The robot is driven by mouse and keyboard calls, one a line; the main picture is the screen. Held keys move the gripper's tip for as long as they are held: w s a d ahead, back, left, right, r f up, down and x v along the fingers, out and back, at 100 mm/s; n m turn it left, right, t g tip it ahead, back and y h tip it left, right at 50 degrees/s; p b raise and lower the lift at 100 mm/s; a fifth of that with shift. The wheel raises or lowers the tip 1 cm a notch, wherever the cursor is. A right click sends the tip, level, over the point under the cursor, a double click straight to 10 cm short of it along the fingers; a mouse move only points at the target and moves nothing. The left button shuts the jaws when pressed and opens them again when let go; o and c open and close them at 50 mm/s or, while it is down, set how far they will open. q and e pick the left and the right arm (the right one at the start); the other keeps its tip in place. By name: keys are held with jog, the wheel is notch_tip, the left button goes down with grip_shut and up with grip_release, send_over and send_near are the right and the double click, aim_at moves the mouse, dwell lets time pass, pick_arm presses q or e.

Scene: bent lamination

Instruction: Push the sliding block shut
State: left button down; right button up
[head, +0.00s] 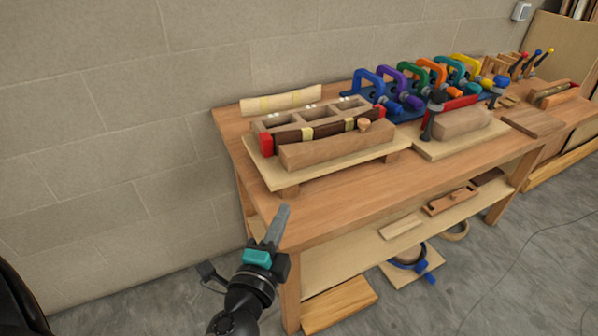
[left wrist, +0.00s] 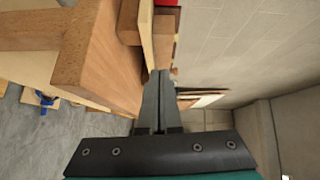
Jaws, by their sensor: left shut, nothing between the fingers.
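The sliding block (head: 335,146) is a long wooden block with a small round knob on top. It lies at the front of a bending jig on a pale board (head: 275,179) on the workbench. Behind it are a dark curved strip (head: 318,130) with pale bands, red end pieces and a wooden frame with compartments. I cannot tell how wide any gap at the block is. My left gripper (head: 283,209) is shut and empty, at the bench's front left corner, apart from the block. In the left wrist view its fingers (left wrist: 158,80) point along the bench's side. My right gripper is not in view.
The bench top (head: 352,202) is clear in front of the jig. Several coloured clamps (head: 420,82) stand behind, right of the jig. A second board with a wooden block (head: 461,122) is at right. A block wall (head: 90,120) is close behind and left.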

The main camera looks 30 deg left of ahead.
aim_at(290, 165)
pick_arm(q)
jog(key=shift+w+d+r+m+t+h, duration=0.15)
jog(key=shift+w+d+m+t+h, duration=0.15)
jog(key=shift+w+d+m+h, duration=0.65)
jog(key=shift+y, duration=0.25)
jog(key=w, duration=0.2)
jog(key=w+a+p, duration=0.1)
jog(key=w, duration=0.2)
jog(key=w+p, duration=0.1)
jog(key=w, duration=0.1)
jog(key=shift+w+a, duration=0.25)
jog(key=shift+w, duration=0.15)
jog(key=shift+w+a, duration=1.5)
jog(key=shift+a, duration=0.15)
jog(key=shift+w+a+b, duration=0.35)
jog(key=shift+w+a, duration=0.85)
jog(key=shift+a, duration=0.3)
